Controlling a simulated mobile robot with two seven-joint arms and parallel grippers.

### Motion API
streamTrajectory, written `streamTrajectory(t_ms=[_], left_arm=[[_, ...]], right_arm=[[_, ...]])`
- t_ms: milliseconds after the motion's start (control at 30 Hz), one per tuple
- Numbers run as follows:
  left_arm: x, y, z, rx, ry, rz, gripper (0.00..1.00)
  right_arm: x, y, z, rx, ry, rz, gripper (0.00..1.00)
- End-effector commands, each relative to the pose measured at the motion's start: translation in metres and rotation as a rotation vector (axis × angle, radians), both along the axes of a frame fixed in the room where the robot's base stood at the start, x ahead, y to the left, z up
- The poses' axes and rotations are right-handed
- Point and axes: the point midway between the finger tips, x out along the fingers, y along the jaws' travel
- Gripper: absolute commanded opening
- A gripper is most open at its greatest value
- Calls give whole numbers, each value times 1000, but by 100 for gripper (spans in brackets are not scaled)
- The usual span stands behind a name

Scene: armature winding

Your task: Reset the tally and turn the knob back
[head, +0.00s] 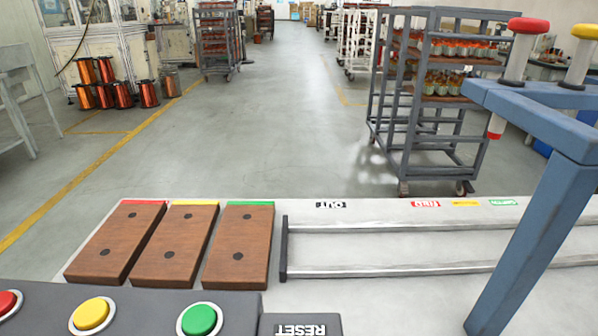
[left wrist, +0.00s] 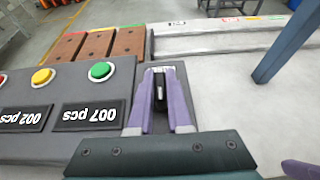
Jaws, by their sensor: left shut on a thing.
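My left gripper (left wrist: 159,82) is shut on a black knob (left wrist: 159,94) in the left wrist view, with a purple finger on either side of it. The knob sits on the dark panel beside the counter displays. The tally display beside the knob (left wrist: 90,115) reads 007 pcs, upside down, and the display to its left (left wrist: 23,118) reads 002 pcs. The RESET label (head: 301,329) shows at the bottom edge of the head view; the knob and my left gripper are out of that view. A purple tip (left wrist: 301,168), apparently of my right gripper, shows at the lower right.
Red (head: 8,303), yellow (head: 91,314) and green (head: 199,319) buttons line the panel. Behind them lie three brown wooden blocks (head: 238,257). Metal rails (head: 400,269) run to the right, under a blue frame (head: 535,235) with hanging red and yellow-topped spindles.

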Motion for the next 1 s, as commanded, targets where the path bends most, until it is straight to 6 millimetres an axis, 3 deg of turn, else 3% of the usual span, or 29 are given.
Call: streamTrajectory(t_ms=[567,1000], left_arm=[[0,0,1,1,0,-11,0],[1,2,6,6,-1,-253,0]], right_arm=[[-1,-1,2,-4,2,2,84],[-1,-1,42,-5,2,3,84]])
